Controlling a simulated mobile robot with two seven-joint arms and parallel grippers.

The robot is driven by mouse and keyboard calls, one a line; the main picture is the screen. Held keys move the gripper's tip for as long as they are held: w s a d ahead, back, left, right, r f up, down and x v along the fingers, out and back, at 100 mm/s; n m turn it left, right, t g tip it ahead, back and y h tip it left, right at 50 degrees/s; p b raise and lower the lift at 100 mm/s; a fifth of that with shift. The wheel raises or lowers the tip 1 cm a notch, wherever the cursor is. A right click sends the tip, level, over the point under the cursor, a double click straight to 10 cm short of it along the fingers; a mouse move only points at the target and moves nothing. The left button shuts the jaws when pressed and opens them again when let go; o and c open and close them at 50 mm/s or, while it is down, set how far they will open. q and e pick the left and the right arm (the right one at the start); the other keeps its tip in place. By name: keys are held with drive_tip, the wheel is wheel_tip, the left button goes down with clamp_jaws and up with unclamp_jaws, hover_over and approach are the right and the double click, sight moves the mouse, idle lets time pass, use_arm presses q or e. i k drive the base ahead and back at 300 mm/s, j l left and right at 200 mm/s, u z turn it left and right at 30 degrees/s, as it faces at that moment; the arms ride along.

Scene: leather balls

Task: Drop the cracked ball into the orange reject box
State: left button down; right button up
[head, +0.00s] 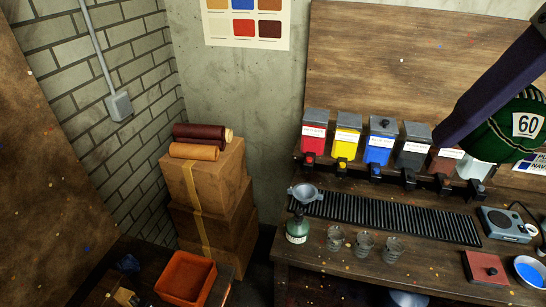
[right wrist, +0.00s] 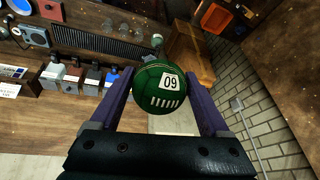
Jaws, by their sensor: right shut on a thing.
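Pale stitch lines show on the ball; I cannot make out a crack. The orange box (head: 187,280) is at the lower left of the head view, open at the top, far left of and below the ball. No ball shows in it. My left gripper is not in view.
Stacked cardboard boxes (head: 205,180) carrying leather rolls (head: 195,152) stand behind the orange box. A gap separates bench and box.

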sight(198, 289)
drive_tip(key=i+l+u, duration=0.1)
drive_tip(key=u, duration=0.35)
drive_tip(key=i+l+u, duration=0.15)
drive_tip(key=i+u, duration=0.15)
drive_tip(key=u, duration=0.15)
drive_tip(key=i+l+u, duration=0.15)
drive_tip(key=u, duration=0.25)
drive_tip(key=i+l+u, duration=0.1)
drive_tip(key=l+u, duration=0.35)
drive_tip(key=i+l+u, duration=0.1)
drive_tip(key=u, duration=0.35)
drive_tip(key=l+u, duration=0.9)
drive_tip(key=l, duration=0.15)
